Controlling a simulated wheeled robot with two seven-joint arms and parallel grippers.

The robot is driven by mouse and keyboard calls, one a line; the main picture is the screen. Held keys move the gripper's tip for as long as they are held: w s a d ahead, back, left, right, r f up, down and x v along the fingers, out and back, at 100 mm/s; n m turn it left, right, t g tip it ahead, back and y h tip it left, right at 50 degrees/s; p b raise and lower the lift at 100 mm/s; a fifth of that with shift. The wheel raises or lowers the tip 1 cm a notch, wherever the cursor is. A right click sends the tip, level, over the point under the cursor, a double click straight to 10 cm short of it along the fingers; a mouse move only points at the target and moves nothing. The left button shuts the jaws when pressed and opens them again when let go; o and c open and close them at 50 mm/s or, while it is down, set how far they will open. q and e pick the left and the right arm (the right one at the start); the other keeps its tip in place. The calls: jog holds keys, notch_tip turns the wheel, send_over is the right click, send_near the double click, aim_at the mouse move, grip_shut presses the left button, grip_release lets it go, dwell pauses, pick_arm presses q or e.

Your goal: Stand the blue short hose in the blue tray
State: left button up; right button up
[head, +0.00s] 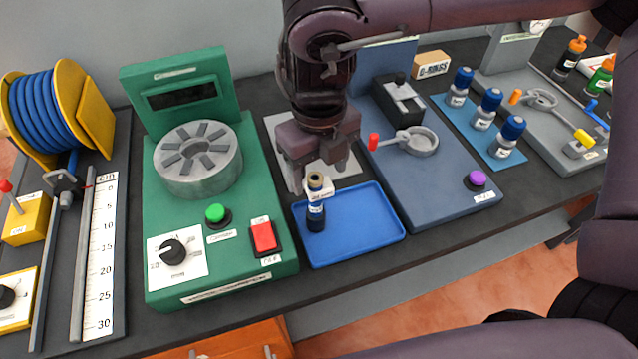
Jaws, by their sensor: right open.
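The blue tray (362,238) lies on the bench, right of the green machine. From this angle I cannot tell whether a finger touches the hose. My left gripper is not in view.
The green machine (165,240) with a grey drum stands close on the left. A blue-grey fixture (440,195) with a red-tipped lever is close on the right. Blue-capped bottles (483,110) stand farther right. The tray's right part is empty.

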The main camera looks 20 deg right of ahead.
notch_tip(320, 180, up, 7)
jog(key=shift+f, duration=0.1)
dwell(0.4)
jog(key=shift+s, duration=0.1)
